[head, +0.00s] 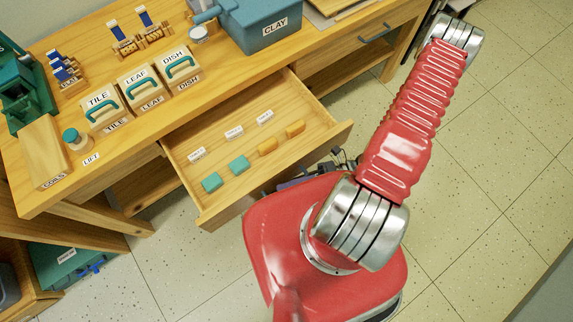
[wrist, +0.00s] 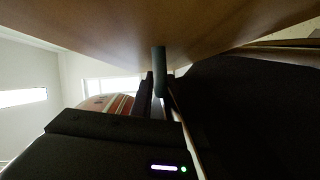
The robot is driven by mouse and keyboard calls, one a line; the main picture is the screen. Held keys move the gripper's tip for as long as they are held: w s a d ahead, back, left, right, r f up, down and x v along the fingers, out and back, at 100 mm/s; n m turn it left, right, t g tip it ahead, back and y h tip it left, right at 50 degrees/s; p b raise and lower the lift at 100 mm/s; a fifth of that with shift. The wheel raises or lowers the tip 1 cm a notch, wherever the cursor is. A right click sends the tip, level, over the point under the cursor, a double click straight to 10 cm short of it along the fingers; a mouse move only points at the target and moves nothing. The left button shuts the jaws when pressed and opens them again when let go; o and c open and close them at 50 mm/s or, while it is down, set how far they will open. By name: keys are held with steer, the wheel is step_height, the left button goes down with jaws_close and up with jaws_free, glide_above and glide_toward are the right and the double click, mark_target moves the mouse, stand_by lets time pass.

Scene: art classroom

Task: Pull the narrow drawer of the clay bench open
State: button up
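The clay bench (head: 215,107) stands at the upper left of the head view. Its middle drawer (head: 212,153) is well out, showing two teal blocks (head: 238,165), two orange blocks (head: 267,146) and white labels inside. A second drawer with a blue-grey handle (head: 375,34) is shut at the right. I cannot tell from the labels which drawer is the narrow one. In the wrist view a dark upright handle (wrist: 159,58) meets a wooden front, and my gripper (wrist: 159,86) is closed around it. In the head view my arm hides the gripper and handle.
On the bench top are a blue CLAY bin (head: 262,28), TILE, LEAF and DISH boxes with teal handles, a COILS board (head: 40,150) and stamps. A green crate (head: 65,265) sits low at the left. The tiled floor right of my arm is clear.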

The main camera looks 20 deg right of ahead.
steer(key=o, duration=0.3)
steer(key=shift+o, duration=0.2)
steer(key=shift+r, duration=0.1)
steer(key=s+d+r, duration=0.1)
steer(key=s+d, duration=0.1)
steer(key=d, duration=1.1)
steer(key=shift+d, duration=0.3)
